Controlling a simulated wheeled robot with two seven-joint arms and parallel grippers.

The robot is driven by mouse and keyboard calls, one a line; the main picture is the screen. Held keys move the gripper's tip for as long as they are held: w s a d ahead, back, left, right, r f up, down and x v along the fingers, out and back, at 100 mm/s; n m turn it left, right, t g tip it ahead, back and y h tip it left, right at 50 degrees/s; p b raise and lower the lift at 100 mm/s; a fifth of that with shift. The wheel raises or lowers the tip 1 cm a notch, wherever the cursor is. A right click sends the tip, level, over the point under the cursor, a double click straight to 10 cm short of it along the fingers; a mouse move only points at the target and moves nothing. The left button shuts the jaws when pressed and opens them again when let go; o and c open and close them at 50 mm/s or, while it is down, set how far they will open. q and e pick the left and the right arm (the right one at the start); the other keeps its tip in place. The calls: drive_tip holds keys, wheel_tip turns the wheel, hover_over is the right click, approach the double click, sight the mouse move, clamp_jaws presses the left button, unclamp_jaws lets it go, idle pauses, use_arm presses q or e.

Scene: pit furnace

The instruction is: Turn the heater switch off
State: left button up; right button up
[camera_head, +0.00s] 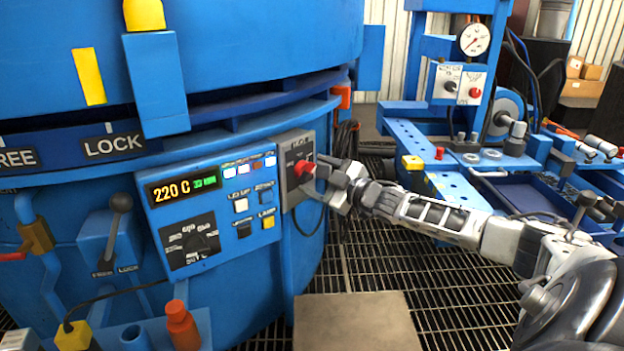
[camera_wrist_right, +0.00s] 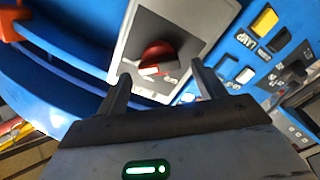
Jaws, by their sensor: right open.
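The heater switch is a red rotary knob (camera_head: 304,168) on a grey plate (camera_head: 291,146), mounted on the blue furnace at the right of the control panel. In the right wrist view the red knob (camera_wrist_right: 157,57) shows a pale marker on its face. My right gripper (camera_head: 322,178) is at the knob in the head view. In the wrist view its two fingers (camera_wrist_right: 160,88) are open, one to each side below the knob, with nothing between them that I can see held. The lettering around the knob is too small to read. My left gripper is not in view.
The control panel (camera_head: 214,215) shows 220 C on its display, with several buttons and a black dial. A FREE/LOCK lever (camera_head: 113,226) stands to its left. A blue bench (camera_head: 442,180) with a gauge is at the right. Grated floor lies below my right arm.

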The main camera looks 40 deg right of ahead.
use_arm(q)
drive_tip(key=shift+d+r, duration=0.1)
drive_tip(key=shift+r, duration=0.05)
use_arm(e)
drive_tip(key=shift+w+a, duration=0.15)
drive_tip(key=shift+w, duration=0.8)
drive_tip(key=c, duration=1)
